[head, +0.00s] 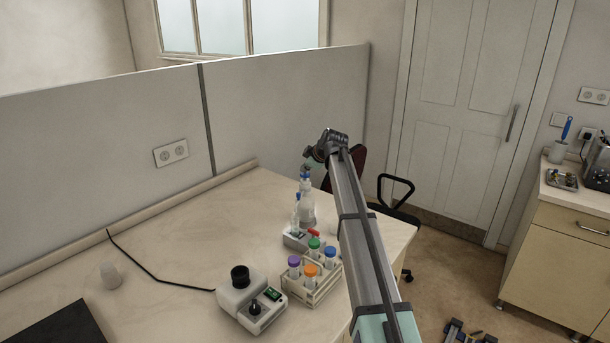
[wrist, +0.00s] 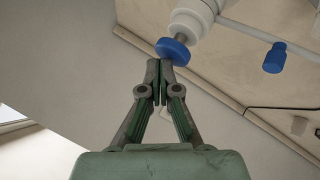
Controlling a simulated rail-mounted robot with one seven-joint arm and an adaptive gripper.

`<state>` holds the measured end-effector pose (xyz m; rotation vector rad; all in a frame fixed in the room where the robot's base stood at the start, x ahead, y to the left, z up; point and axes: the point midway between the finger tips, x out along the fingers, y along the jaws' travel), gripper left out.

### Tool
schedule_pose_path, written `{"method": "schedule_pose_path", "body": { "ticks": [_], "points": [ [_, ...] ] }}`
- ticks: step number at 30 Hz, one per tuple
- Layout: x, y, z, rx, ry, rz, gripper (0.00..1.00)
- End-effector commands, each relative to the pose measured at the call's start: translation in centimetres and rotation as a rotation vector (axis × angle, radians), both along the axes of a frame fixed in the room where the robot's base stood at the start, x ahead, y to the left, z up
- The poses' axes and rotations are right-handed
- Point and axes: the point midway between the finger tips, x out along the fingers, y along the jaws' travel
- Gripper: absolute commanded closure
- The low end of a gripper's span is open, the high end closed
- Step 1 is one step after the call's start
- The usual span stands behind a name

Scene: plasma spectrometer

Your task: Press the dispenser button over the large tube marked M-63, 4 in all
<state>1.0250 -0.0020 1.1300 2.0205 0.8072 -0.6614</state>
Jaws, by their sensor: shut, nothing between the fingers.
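The dispenser is a clear bottle (head: 307,208) on the table, with a white head and a blue button (wrist: 172,49) on a grey stem. My gripper (wrist: 160,66) is shut and empty. In the wrist view its fingertips are right by the edge of the blue button; I cannot tell if they touch it. In the head view my gripper (head: 309,166) is just above the dispenser's blue top (head: 305,176). A second blue part (wrist: 275,57) hangs from a white arm of the dispenser. No M-63 marking is readable, and I cannot pick out that tube.
A white rack (head: 320,295) holds tubes with purple, green, orange and blue caps. Behind it is a small white device (head: 294,240) with a red part (head: 314,233). A mixer (head: 246,301) with a black cup stands left. A partition (head: 100,150) runs behind the table.

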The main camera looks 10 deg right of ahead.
Motion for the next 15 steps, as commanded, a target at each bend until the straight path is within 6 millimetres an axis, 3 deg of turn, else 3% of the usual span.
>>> {"method": "schedule_pose_path", "body": {
  "ticks": [15],
  "points": [
    [-0.01, -0.01, -0.67, -0.001, 0.001, 0.000, 1.00]
  ]
}}
